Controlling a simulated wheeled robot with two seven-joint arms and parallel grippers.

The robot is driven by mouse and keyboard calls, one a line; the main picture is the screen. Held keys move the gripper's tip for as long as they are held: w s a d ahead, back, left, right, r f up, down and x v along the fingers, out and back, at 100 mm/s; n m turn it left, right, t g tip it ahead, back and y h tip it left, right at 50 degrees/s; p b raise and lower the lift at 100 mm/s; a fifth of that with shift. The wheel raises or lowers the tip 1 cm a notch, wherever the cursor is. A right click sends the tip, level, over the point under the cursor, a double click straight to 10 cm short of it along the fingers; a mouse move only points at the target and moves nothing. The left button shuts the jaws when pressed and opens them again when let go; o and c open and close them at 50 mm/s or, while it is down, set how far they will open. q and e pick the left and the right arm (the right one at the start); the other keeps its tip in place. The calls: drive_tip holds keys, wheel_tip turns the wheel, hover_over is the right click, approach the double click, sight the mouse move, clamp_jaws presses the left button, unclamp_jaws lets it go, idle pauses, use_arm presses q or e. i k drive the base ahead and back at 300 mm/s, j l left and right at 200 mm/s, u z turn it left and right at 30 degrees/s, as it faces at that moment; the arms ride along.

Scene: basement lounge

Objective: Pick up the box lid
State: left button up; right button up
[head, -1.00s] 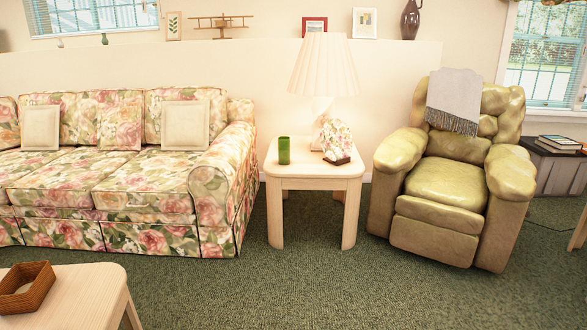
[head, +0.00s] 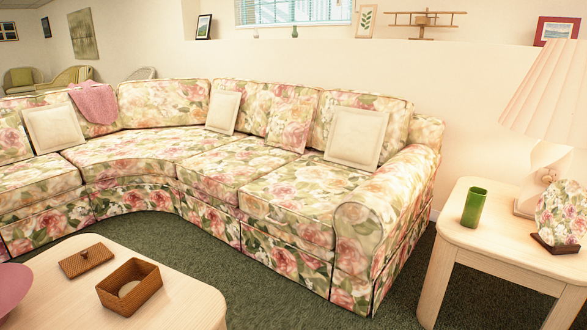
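The box lid (head: 86,260) is a flat brown woven rectangle with a small knob on top. It lies on the pale wood coffee table (head: 180,297) at the lower left of the head view. The open brown box (head: 112,299) stands just to its right and nearer to me, apart from it. Something round and pale (head: 129,288) is inside the box. Neither of my grippers is in view.
A pink round object (head: 12,288) is cut off at the left edge of the coffee table. A floral sectional sofa (head: 285,231) curves behind the table. A side table (head: 472,238) with a green cup (head: 474,207) and a lamp stands right. Green carpet (head: 250,290) lies between.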

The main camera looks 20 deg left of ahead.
sight(92, 257)
drive_tip(key=i+j+u, duration=0.15)
drive_tip(key=i+u, duration=0.8)
drive_tip(key=i, duration=0.2)
